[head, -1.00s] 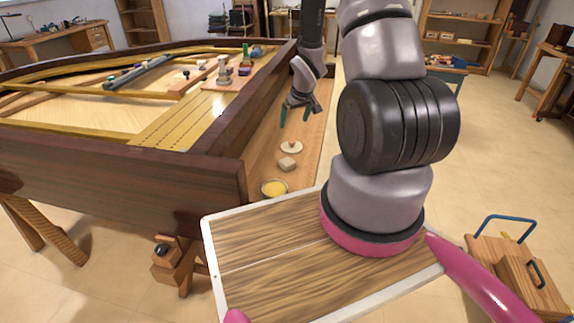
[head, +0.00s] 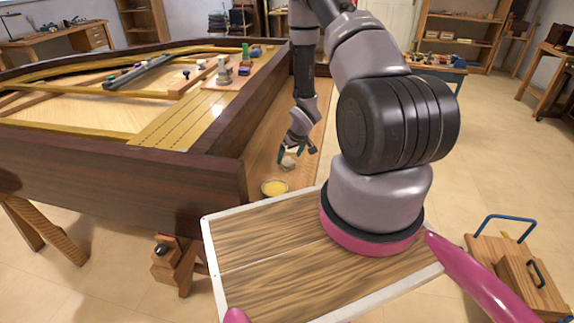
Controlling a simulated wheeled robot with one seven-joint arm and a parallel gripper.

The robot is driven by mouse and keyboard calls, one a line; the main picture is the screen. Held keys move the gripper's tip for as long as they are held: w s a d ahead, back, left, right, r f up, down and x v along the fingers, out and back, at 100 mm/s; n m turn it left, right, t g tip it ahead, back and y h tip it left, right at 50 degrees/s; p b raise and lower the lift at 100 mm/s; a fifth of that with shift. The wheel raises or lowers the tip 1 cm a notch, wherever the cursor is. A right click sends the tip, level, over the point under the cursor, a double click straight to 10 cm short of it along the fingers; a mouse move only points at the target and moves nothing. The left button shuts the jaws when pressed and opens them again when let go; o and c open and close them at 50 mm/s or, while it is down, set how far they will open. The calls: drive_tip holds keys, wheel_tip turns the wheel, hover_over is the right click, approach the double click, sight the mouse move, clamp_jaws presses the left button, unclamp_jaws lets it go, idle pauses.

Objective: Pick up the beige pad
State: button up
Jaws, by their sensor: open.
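The beige pad (head: 288,164) is a small pale block on the wooden ledge along the piano's side, in the head view, partly covered by my gripper. The round pale disc just behind the pad is hidden by the gripper.
A small dish of yellow material (head: 273,188) sits on the ledge (head: 262,156) just in front of the pad. The piano's dark side wall (head: 225,160) rises to the left. Bottles and small items (head: 224,72) stand on the piano.

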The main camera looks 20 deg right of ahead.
sight(287, 161)
drive_tip(key=x, duration=0.4)
drive_tip(key=shift+r, duration=0.1)
drive_tip(key=c, duration=1.5)
drive_tip(key=shift+r, duration=5.05)
drive_tip(key=shift+c, duration=0.2)
